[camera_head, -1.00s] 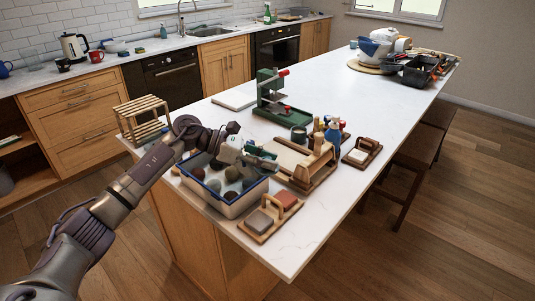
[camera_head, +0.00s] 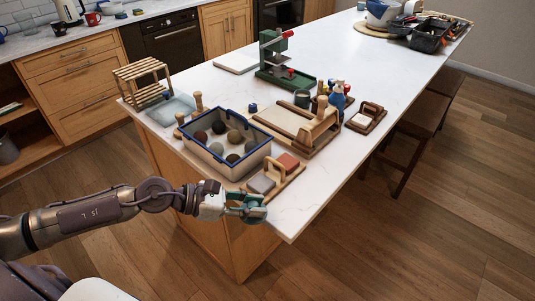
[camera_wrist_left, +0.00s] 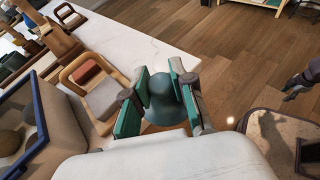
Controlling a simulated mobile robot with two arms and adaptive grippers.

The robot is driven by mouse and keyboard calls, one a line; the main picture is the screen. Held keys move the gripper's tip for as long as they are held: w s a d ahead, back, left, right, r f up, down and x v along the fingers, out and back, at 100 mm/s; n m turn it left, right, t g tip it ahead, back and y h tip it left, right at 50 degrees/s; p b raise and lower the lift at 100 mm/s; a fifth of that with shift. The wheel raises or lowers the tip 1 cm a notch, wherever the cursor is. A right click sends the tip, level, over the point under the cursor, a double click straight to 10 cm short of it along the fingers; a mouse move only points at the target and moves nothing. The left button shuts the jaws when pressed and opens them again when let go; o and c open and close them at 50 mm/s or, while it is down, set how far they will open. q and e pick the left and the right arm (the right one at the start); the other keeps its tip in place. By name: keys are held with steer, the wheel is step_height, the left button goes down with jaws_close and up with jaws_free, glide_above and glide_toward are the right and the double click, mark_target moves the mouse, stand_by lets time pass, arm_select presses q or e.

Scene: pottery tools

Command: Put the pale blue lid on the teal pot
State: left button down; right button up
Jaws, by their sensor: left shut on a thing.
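My left gripper (camera_head: 250,207) is shut on a rounded blue-green piece (camera_head: 254,214) by the near edge of the counter, close to the small wooden tray. In the left wrist view the piece (camera_wrist_left: 163,100) sits between the two green fingers and looks like a smooth dome. I cannot tell whether it is the lid or the pot. A small dark blue-green cup (camera_head: 302,98) stands farther back on the counter; I cannot tell if it is the teal pot. No separate pale blue lid is clear. A dark arm part shows at the wrist view's right edge, probably my right gripper (camera_wrist_left: 298,82).
A blue-rimmed box (camera_head: 239,174) with several balls and a wooden tray (camera_head: 285,187) with two blocks stand near the gripper. Behind are a wooden board (camera_head: 285,118), a green press (camera_head: 272,60) and a wooden rack (camera_head: 140,75). The counter's right front corner is bare.

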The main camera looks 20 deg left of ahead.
mark_target(258, 220)
arm_select(q)
steer(key=s, duration=0.1)
steer(key=s+f, duration=0.1)
steer(key=s+d, duration=0.1)
steer(key=shift+s+f, duration=0.15)
steer(key=shift+f, duration=0.05)
steer(key=shift+d+r, duration=0.35)
steer(key=shift+w+d+r, duration=0.25)
steer(key=shift+d, duration=0.15)
